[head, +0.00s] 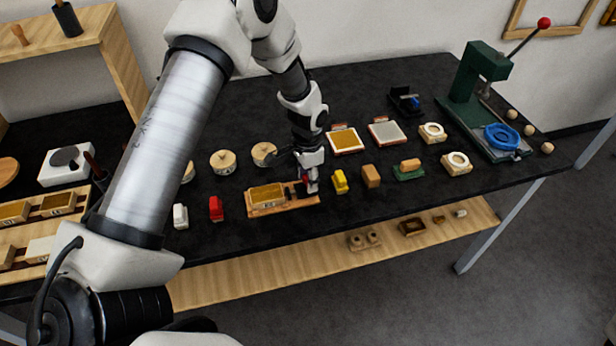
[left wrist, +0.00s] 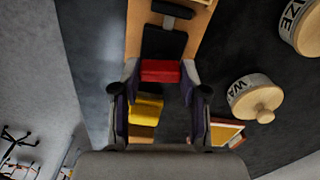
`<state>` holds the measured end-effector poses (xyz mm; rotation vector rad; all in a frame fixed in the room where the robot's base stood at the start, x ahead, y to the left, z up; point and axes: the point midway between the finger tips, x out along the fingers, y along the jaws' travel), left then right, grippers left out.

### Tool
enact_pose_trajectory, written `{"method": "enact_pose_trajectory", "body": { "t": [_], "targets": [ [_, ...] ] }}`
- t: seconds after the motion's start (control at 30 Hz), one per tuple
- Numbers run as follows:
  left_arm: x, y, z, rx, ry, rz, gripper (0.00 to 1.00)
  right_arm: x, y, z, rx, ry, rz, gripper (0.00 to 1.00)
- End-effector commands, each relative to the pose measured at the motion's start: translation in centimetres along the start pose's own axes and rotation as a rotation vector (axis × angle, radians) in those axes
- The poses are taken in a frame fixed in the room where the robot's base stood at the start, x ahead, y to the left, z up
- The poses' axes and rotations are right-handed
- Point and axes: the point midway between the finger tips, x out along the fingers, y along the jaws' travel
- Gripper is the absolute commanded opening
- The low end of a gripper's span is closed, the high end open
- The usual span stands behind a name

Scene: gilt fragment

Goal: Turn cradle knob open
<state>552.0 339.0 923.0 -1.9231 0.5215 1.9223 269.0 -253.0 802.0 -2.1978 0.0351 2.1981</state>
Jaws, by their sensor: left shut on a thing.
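The cradle (head: 283,209) is a wooden board on the black table, with a gold plate (head: 266,195) on its left part. My left gripper (head: 307,186) is at the cradle's right end, reaching down from above. In the left wrist view, my left gripper (left wrist: 160,85) has its two fingers on either side of a red knob (left wrist: 161,71) and is shut on it. Next to the knob are a dark block (left wrist: 163,43) and a dark crossbar (left wrist: 171,9) on the board. The fingers mostly hide the knob in the head view. My right gripper is not in view.
A yellow block (head: 340,182) stands close to the right of the cradle, with a brown block (head: 371,176) beyond it. A red block (head: 216,209) stands to the left. Round lidded tins (head: 264,154) lie behind. A green press (head: 475,105) stands far right.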

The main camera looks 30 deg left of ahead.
Motion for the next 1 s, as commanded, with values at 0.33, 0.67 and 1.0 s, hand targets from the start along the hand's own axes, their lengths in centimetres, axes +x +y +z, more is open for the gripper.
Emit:
{"method": "enact_pose_trajectory", "body": {
  "t": [0.33,0.67,1.0],
  "targets": [
    [0.14,0.11,0.16,0.162,-0.004,0.004,0.09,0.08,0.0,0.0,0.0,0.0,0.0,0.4],
    [0.13,0.11,0.17,0.194,-0.005,0.004,0.09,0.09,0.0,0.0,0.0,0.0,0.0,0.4],
    [0.12,0.09,0.15,0.193,-0.004,0.003,0.69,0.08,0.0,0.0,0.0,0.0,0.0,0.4]
  ]
}}
